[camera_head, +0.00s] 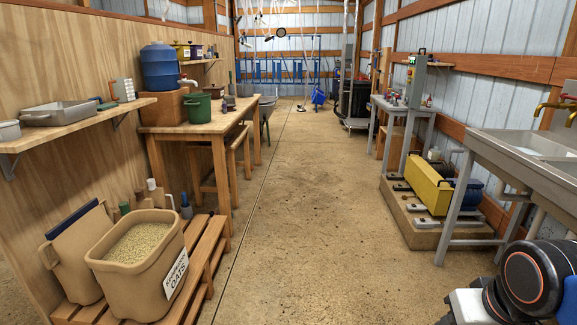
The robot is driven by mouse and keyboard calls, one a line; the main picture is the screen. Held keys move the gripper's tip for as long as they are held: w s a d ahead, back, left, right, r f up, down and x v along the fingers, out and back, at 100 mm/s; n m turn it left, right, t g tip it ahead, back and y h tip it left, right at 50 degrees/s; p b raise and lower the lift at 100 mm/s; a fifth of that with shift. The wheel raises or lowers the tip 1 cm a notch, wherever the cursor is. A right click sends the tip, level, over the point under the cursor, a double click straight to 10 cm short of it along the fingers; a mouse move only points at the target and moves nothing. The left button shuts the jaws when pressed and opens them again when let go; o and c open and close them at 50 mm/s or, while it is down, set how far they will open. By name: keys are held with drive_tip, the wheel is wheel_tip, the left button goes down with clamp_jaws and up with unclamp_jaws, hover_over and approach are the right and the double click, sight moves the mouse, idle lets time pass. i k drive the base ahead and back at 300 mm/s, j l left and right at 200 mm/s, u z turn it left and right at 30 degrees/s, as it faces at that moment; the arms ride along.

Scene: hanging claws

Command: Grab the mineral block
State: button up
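I cannot pick out a mineral block with certainty. A small pale, block-like thing with a reddish-brown side (123,89) stands on the left wall shelf, but it is too small to tell what it is. Part of my arm shows at the bottom right corner, as a dark rounded joint with an orange ring. My gripper is not in view.
The left shelf (75,134) also holds a grey metal pan (60,113). Below, an oats bin (140,258) stands on a wooden slatted platform. A workbench (190,128) is beyond. A sink (535,145) and yellow machine (430,185) line the right. The central floor (300,210) is clear.

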sight(229, 99)
drive_tip(key=i, duration=1.1)
drive_tip(key=i+u, duration=0.1)
drive_tip(key=i, duration=1)
drive_tip(key=i+l+u, duration=0.1)
drive_tip(key=i, duration=0.95)
drive_tip(key=i+u, duration=0.1)
drive_tip(key=i, duration=0.75)
drive_tip(key=i+l+u, duration=0.1)
drive_tip(key=i, duration=0.75)
